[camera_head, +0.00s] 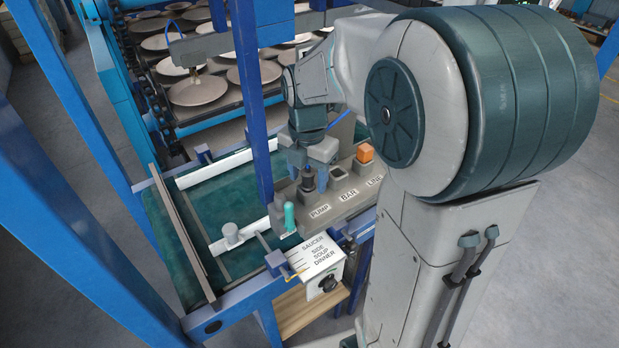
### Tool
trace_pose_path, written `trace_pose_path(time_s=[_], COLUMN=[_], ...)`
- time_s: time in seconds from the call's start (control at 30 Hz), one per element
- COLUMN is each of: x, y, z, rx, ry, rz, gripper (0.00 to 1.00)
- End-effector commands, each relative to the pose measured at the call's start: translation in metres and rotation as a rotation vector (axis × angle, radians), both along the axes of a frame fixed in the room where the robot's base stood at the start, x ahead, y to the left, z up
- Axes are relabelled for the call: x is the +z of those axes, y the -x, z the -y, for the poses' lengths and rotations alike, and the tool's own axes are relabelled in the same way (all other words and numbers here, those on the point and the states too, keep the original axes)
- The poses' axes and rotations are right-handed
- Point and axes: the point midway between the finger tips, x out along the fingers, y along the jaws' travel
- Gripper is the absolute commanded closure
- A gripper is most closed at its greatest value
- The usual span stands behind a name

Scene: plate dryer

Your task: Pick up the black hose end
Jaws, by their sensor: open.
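The black hose end (308,181) stands upright at the PUMP position of a grey block (345,197) labelled PUMP, BAR and LINE. My gripper (309,170) points down just above and around the top of the black hose end, with its jaws open. From this one view I cannot tell whether the fingers touch it. My arm hides part of the area behind the gripper.
The BAR socket (338,172) looks empty, and an orange piece (365,153) sits at LINE. A green handle (290,217) stands close by on the left. A blue post (246,90) rises left of my gripper. Plates (200,91) lie on the rack behind.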

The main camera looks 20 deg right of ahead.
Motion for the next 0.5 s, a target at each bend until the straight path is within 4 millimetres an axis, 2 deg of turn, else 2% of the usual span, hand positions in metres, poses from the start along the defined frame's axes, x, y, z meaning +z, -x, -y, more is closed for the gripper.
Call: trace_pose_path(time_s=[0.17, 0.2, 0.37, 0.5], x=[-0.0008, -0.0008, -0.0006, -0.0004], y=[-0.0001, -0.0001, -0.0001, -0.0002], z=[0.0000, 0.0000, 0.0000, 0.0001], rx=[0.000, 0.000, 0.000, 0.000], ry=[0.000, 0.000, 0.000, 0.000], rz=[0.000, 0.000, 0.000, 0.000], gripper=[0.47, 0.50, 0.94, 0.95])
